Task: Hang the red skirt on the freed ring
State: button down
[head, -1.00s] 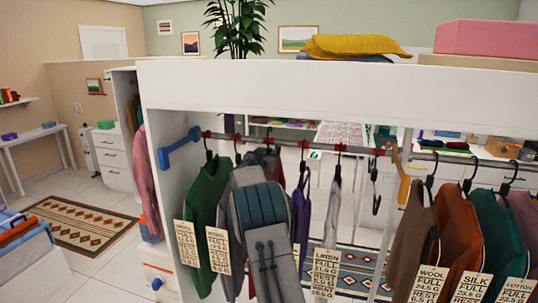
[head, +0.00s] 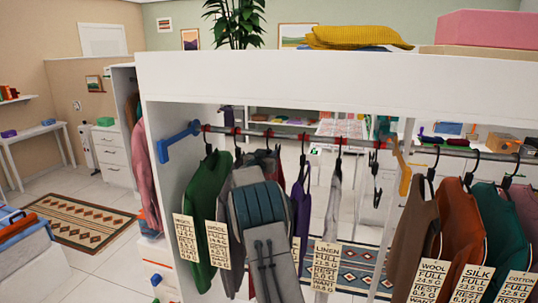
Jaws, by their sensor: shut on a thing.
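A dark red garment, likely the red skirt (head: 275,163), shows as a small patch among the hanging clothes, mostly hidden behind my arm. My gripper (head: 252,172) is at the far end of my grey arm beside that patch. Its fingers are hidden by the arm, so their hold on the garment is not directly visible. Several red rings (head: 340,140) sit along the rail (head: 320,139). A dark hanger with no garment (head: 376,180) hangs near the right end of the rail. I cannot tell whether the red garment's hanger touches a ring.
A green garment (head: 205,190) and a grey one hang left of my arm; a purple one (head: 301,210) and a light grey one (head: 333,205) hang to the right. A blue bracket (head: 178,145) and orange bracket (head: 403,168) flank them. A white top panel (head: 300,80) runs above.

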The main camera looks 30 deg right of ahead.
jog(key=shift+f, duration=0.45)
dwell(0.6)
jog(key=c, duration=1.2)
grip_release()
jog(key=shift+s+a, duration=0.1)
jog(key=s+a+n+t+y+b, duration=0.1)
jog(key=s+a+n+y+b, duration=0.25)
jog(key=s+a+y, duration=0.65)
jog(key=s+a+n+y+b, duration=0.2)
jog(key=s+a+n+y, duration=0.15)
jog(key=s+a, duration=1.1)
jog(key=s+a+f+n+g, duration=0.1)
jog(key=s+a+f+g, duration=0.1)
jog(key=s, duration=0.7)
jog(key=s+a+f+n+g, duration=0.1)
jog(key=s+f+g, duration=0.3)
jog(key=s, duration=0.5)
jog(key=s+a+f+n+g, duration=0.1)
jog(key=s+a+f+g, duration=0.1)
jog(key=s+f, duration=0.3)
jog(key=s, duration=0.4)
jog(key=shift+s+a+f+g, duration=0.15)
jog(key=shift+s+a+g, duration=0.05)
jog(key=shift+a+g, duration=0.2)
